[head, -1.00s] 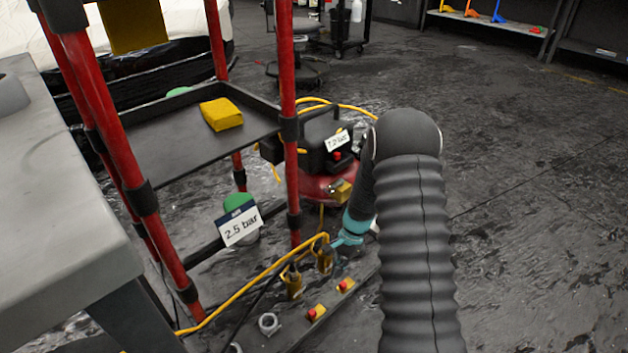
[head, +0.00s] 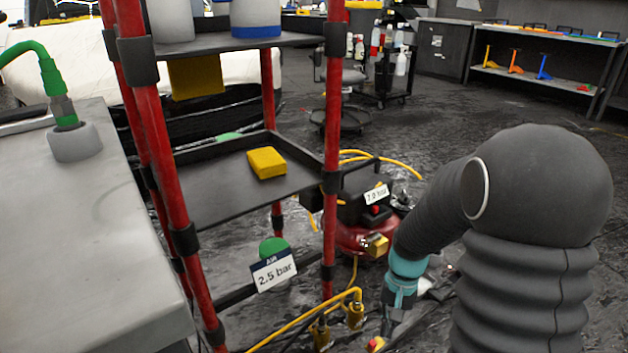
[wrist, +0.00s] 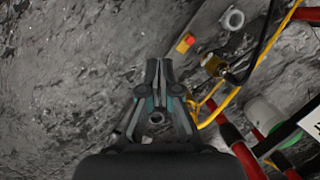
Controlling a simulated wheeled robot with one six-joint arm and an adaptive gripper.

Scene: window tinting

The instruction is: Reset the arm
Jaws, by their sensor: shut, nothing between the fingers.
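My arm, in a ribbed dark sleeve, fills the right of the head view, bent at a big rounded elbow, with its forearm pointing down and left. My gripper (head: 386,330) hangs below a teal band at the forearm's end, low near the floor, and its tips are hard to make out in the head view. In the wrist view my gripper (wrist: 158,66) points at the grey floor with its two fingers together and nothing between them. A yellow block with a red button (wrist: 186,43) lies just beyond the fingertips to the right.
A red-post shelf cart (head: 160,140) with a yellow sponge (head: 266,163) stands left of my arm. A 2.5 bar sign (head: 273,270) hangs low on it. A red compressor (head: 362,238) and yellow hoses lie close behind my gripper. A grey table (head: 80,230) is at left.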

